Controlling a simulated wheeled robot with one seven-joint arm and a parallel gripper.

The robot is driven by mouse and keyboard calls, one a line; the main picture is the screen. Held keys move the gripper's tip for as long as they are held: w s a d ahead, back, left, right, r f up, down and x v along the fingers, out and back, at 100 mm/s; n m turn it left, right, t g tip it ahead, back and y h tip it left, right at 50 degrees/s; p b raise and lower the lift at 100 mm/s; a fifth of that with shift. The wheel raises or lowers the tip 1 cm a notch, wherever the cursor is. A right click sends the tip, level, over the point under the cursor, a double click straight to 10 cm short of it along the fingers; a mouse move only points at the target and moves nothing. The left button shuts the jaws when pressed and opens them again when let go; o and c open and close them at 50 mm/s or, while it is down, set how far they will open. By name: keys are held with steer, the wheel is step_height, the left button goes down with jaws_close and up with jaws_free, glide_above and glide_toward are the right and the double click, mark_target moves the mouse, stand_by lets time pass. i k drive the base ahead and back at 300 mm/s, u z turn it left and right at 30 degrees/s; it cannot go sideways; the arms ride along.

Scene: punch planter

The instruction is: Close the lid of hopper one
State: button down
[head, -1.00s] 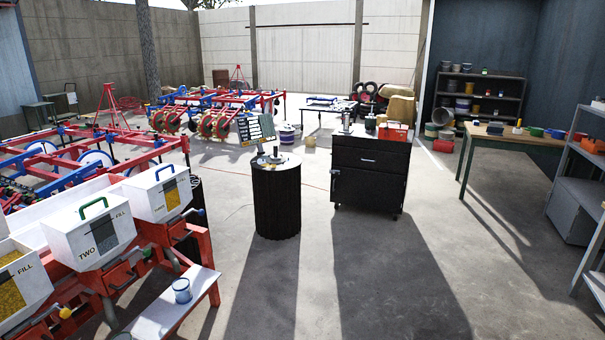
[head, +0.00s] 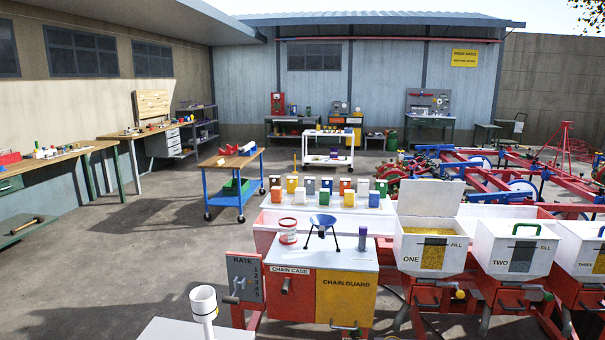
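Hopper one (head: 432,250) is a white box with the word ONE and a window showing yellow grain, right of centre in the head view. Its lid (head: 430,198) stands raised upright at the back of the box, and yellow grain shows in the open top. Hopper two (head: 513,250) stands to its right with its lid down and a green handle (head: 525,227) on top. Hopper three (head: 585,252) is partly cut off at the right edge. My gripper is not in view.
A chain guard box (head: 346,298) with a blue funnel (head: 322,222) stands left of hopper one. A white cup-topped post (head: 204,303) rises at the front. Open concrete floor lies to the left, with a blue cart (head: 233,182) farther back.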

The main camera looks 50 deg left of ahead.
mark_target(427, 198)
steer(key=u, duration=1.25)
steer(key=i, duration=2.85)
steer(key=u, duration=0.45)
